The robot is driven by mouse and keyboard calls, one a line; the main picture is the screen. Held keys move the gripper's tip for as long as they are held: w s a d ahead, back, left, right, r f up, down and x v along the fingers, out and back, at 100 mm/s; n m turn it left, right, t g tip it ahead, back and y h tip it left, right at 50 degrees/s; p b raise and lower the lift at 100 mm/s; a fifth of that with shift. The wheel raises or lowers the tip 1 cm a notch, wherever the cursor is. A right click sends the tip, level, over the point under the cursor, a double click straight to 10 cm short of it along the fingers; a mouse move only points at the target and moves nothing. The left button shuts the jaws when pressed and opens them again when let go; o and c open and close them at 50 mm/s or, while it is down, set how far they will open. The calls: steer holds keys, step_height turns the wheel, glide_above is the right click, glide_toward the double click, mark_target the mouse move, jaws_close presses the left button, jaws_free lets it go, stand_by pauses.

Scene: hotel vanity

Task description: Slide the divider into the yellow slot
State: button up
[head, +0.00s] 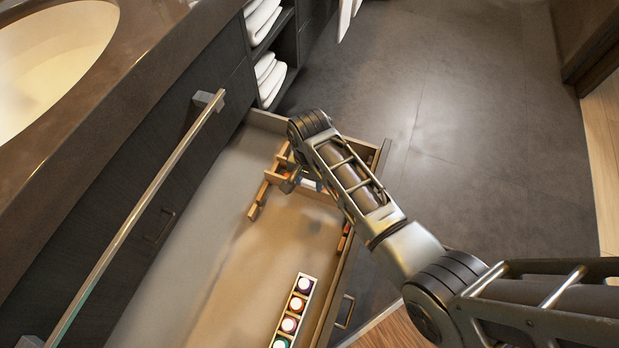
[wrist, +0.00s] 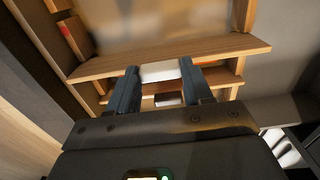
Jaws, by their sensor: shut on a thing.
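My gripper (wrist: 161,80) is shut on the divider (wrist: 230,48), a light wooden board with a white patch at its middle between my fingertips. The board lies crosswise over two slotted wooden rails in the open drawer. More wooden crosspieces lie below the board. In the head view, my gripper (head: 303,183) is at the drawer's far end, partly hidden by my arm. I cannot make out a yellow slot, or whether the board sits in any slot.
The drawer (head: 190,265) is open below the dark counter with a sink (head: 50,60). A narrow tray with several coloured jars (head: 297,304) lies at its near end. A long metal bar (head: 140,210) runs along the left. White towels (head: 268,75) fill shelves beyond. The middle floor of the drawer is clear.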

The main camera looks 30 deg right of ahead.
steer(key=shift+f+b, duration=0.8)
steer(key=shift+f, duration=0.7)
stand_by(0.3)
steer(key=o, duration=1.5)
steer(key=shift+c, duration=0.2)
step_height(320, 180, up, 8)
steer(key=shift+f+p, duration=0.1)
steer(key=shift+p, duration=0.95)
